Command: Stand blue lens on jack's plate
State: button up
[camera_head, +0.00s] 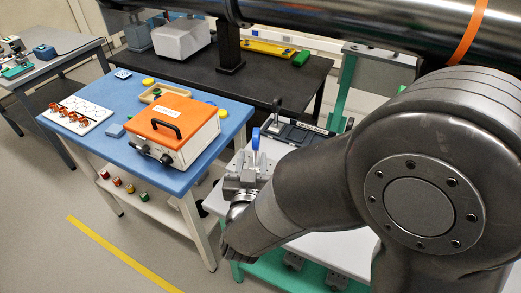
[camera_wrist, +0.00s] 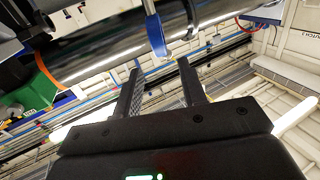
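The blue lens (camera_head: 255,138) shows as a narrow, upright blue shape at the near end of the white table, seen nearly edge-on. I see no firm contact between fingers and rim. In the head view the gripper is at the end of my arm, close below the lens. I cannot make out the jack's plate clearly; my arm covers part of this area.
A large dark pipe (camera_head: 370,22) crosses overhead. A blue table (camera_head: 100,100) on the left holds an orange-topped box (camera_head: 172,125) and a white tray (camera_head: 82,110). A dark labelled rack (camera_head: 305,132) sits behind the lens. Floor at left is free.

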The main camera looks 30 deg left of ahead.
jog(key=w+d+r+g+h, duration=0.1)
jog(key=w+d+r+g, duration=0.25)
jog(key=d, duration=0.45)
jog(key=w+d+r+g, duration=0.2)
jog(key=w+d+r, duration=0.15)
jog(key=d, duration=0.35)
jog(key=s+d+m+g+h, duration=0.1)
jog(key=s+d, duration=0.3)
jog(key=d, duration=0.4)
jog(key=s+d+r+m+g+h, duration=0.1)
jog(key=s+d+m+g+h, duration=0.1)
jog(key=s+d, duration=0.3)
jog(key=s+d+m+g+h, duration=0.1)
jog(key=s+d, duration=0.4)
jog(key=d, duration=0.6)
jog(key=shift+d+r+m+g+h, duration=0.2)
jog(key=shift+d+m+g+h, duration=0.1)
jog(key=shift+g+h, duration=0.6)
jog(key=shift+a, duration=0.1)
